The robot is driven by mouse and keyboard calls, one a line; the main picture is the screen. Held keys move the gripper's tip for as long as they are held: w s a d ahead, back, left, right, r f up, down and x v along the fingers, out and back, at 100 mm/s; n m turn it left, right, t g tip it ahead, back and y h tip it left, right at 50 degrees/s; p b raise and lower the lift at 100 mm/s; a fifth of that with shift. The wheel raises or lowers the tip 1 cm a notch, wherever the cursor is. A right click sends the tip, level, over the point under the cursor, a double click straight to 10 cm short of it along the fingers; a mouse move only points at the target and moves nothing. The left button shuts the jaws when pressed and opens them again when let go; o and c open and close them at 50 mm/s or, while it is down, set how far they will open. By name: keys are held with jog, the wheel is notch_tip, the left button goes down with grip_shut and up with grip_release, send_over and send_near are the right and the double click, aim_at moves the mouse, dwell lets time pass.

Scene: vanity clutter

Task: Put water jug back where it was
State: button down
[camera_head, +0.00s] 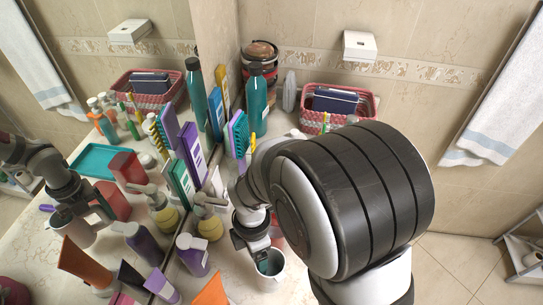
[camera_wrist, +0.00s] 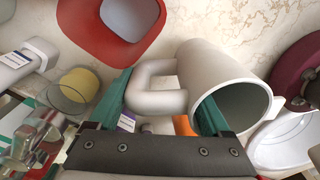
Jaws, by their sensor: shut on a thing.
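The water jug is a pale grey-white cup with a looped handle. In the head view the jug (camera_head: 270,274) stands or hangs low over the counter, mouth up, just below my gripper (camera_head: 256,246). In the wrist view the jug (camera_wrist: 210,72) is large, its handle toward the left. My gripper (camera_wrist: 162,108) is shut on the jug, with the handle between its teal fingers. The right finger overlaps the jug's rim and seems to reach into its mouth. Whether the jug's base touches the counter cannot be told.
A red container (camera_wrist: 85,28) is close beside the jug. A soap pump bottle (camera_head: 209,222), a purple bottle (camera_head: 193,254) and an orange item (camera_head: 211,292) stand to its left. Brushes, a teal bottle (camera_head: 257,97) and a pink basket (camera_head: 312,117) are behind. The left side is a mirror.

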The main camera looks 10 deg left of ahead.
notch_tip(320, 180, down, 4)
jog(key=shift+f, duration=0.25)
jog(key=shift+f, duration=0.1)
grip_release()
jog(key=r, duration=1.2)
jog(key=shift+w+r, duration=0.15)
jog(key=shift+w, duration=0.05)
jog(key=s+d+r+m, duration=0.2)
jog(key=s+d+m, duration=0.2)
jog(key=m, duration=0.6)
jog(key=s+d+r+m+y, duration=0.1)
jog(key=s+d+m, duration=0.4)
jog(key=m, duration=0.5)
jog(key=s+d+r+m, duration=0.4)
jog(key=d+m, duration=0.2)
jog(key=m, duration=0.4)
jog(key=shift+s+d+m+y, duration=0.15)
jog(key=shift+d+m+y, duration=0.15)
jog(key=shift+d+m, duration=0.1)
